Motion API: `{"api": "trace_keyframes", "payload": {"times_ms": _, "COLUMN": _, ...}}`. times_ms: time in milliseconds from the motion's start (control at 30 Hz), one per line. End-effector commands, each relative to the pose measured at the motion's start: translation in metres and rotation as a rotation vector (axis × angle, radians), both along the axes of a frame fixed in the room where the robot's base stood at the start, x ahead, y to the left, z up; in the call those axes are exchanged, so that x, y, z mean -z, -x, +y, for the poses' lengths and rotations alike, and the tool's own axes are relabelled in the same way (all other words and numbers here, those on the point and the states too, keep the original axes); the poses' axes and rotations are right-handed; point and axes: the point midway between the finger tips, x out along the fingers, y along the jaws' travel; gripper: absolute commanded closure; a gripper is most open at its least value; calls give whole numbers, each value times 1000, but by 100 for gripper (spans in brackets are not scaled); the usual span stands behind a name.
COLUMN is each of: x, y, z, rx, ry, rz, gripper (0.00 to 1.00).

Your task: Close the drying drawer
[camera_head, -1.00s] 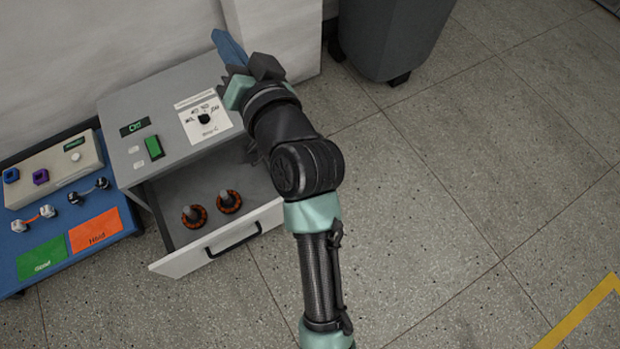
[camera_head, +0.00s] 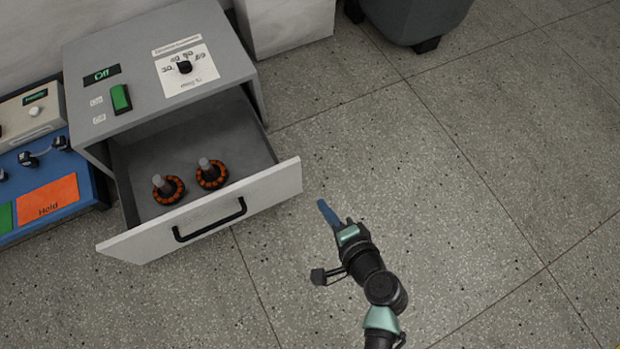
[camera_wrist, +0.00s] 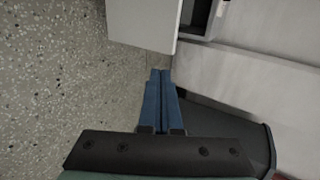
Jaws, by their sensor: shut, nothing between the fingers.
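The drying drawer (camera_head: 272,190) is pulled out of a grey cabinet (camera_head: 140,48) in the head view. Its white front has a black handle (camera_head: 210,220). Two orange and dark motor parts stand inside it, one left (camera_head: 167,188) and one right (camera_head: 211,173). My gripper (camera_head: 325,209) is to the right of the drawer front, apart from it. In the wrist view its blue fingers (camera_wrist: 161,100) are together and empty. A pale panel and part of a dark opening show at the top of the wrist view; I cannot tell exactly which parts they are.
The cabinet top carries a green switch (camera_head: 120,99), a display reading "Off" and a knob (camera_head: 185,67). A blue bench with an orange "Hold" pad (camera_head: 48,199) stands at left. A dark bin (camera_head: 415,18) is at the back. The floor in front and right is clear.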

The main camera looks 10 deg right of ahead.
Motion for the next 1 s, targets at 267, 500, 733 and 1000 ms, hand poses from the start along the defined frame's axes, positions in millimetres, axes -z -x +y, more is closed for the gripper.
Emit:
{"api": "trace_keyframes", "payload": {"times_ms": 267, "x": 23, "y": -32, "z": 9, "rx": -3, "ry": 0, "rz": -3, "gripper": 100}}
{"api": "trace_keyframes", "payload": {"times_ms": 500, "x": 49, "y": -76, "z": 22, "rx": -3, "ry": 0, "rz": -4, "gripper": 100}}
{"api": "trace_keyframes", "payload": {"times_ms": 733, "x": 51, "y": -109, "z": 31, "rx": -1, "ry": 2, "rz": -4, "gripper": 100}}
{"api": "trace_keyframes", "payload": {"times_ms": 1000, "x": 49, "y": -121, "z": 35, "rx": 0, "ry": 1, "rz": 0, "gripper": 100}}
